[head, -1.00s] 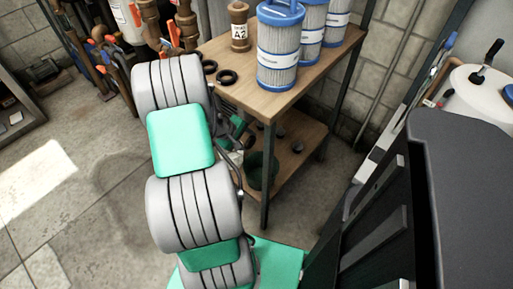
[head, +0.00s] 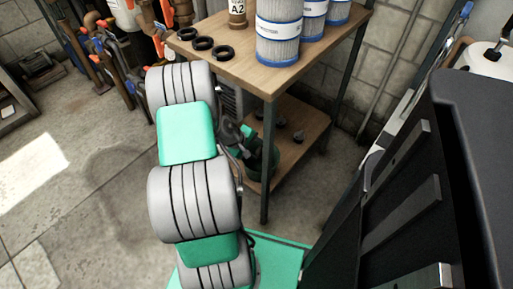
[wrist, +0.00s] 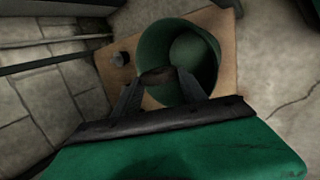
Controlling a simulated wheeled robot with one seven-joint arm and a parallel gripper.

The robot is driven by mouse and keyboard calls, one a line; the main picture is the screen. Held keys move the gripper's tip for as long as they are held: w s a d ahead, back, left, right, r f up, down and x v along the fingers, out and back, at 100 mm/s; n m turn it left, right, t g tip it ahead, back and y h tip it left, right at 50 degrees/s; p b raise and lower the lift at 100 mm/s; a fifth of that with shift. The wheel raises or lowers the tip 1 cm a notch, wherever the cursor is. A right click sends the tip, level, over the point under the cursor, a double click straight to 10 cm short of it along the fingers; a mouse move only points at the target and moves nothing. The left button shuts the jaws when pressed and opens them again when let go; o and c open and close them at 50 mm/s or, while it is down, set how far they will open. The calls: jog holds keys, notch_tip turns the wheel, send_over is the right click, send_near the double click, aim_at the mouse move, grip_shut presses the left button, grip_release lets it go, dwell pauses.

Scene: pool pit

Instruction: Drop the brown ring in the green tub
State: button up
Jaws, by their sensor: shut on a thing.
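The green tub (head: 266,172) stands on the lower wooden shelf. In the wrist view its open mouth (wrist: 207,45) faces me and its inside looks empty. My gripper (wrist: 158,84) is shut on the brown ring (wrist: 157,75), a dark brown piece between the fingertips, in front of the tub's near rim. In the head view my gripper (head: 250,138) is at the tub's upper part, and my arm hides part of the tub. I cannot make out the ring there, nor tell how high it is above the rim.
Small dark pieces (head: 298,137) lie on the lower shelf (head: 300,158) beside the tub. The upper wooden shelf (head: 240,70) overhangs it, with three black rings (head: 203,43) and blue-and-white filter cartridges (head: 279,35). A dark shelf leg (head: 267,160) stands near the tub.

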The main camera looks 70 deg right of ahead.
notch_tip(320, 180, down, 2)
jog(key=shift+f+b, duration=0.1)
jog(key=shift+b, duration=0.35)
jog(key=o, duration=1.4)
notch_tip(320, 180, up, 7)
jog(key=p, duration=0.6)
